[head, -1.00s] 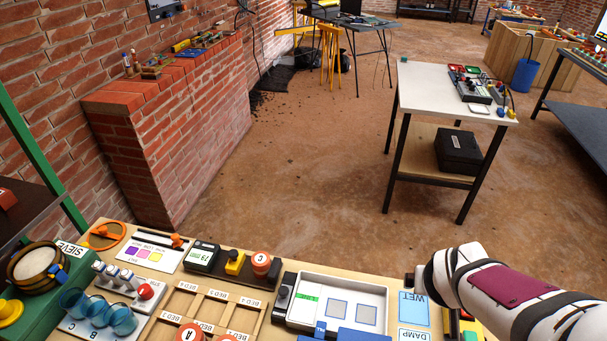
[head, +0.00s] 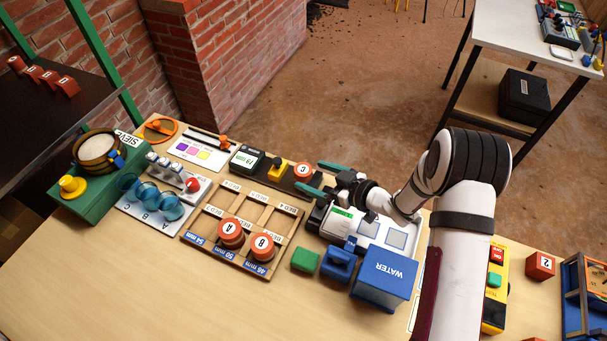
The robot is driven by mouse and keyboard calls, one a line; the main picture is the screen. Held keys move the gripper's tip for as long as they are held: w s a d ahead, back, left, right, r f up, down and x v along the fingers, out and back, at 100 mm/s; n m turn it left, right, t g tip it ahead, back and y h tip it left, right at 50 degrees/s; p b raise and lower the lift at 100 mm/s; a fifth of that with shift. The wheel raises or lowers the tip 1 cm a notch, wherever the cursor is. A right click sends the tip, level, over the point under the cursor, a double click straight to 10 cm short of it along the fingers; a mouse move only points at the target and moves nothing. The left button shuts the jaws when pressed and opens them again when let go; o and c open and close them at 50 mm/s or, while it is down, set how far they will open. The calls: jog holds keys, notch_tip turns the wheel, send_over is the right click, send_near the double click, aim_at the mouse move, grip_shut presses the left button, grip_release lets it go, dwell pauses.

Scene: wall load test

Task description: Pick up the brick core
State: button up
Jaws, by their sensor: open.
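Several red brick cores show in the head view. Core C (head: 303,170) stands at the right end of a dark holder (head: 279,178), beside a yellow part. Cores A (head: 230,233) and B (head: 262,246) stand in the slotted wooden bed rack (head: 196,240). My gripper (head: 308,175) has green-tipped fingers spread apart and pointing left. Its fingertips are close to core C, roughly one on either side in the picture. I cannot tell whether they touch it or how high they are. Nothing is held between them.
A blue WATER box (head: 384,279), a small green block (head: 305,260) and a white tray (head: 395,238) lie near my arm. A sieve stand (head: 69,186) and blue cups (head: 150,196) stand at left. The front of the table is clear.

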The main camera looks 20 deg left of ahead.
aim_at(309, 173)
jog(key=x, duration=0.5)
jog(key=shift+w+f, duration=0.1)
jog(key=shift+w, duration=0.05)
jog(key=shift+d, duration=0.1)
grip_shut()
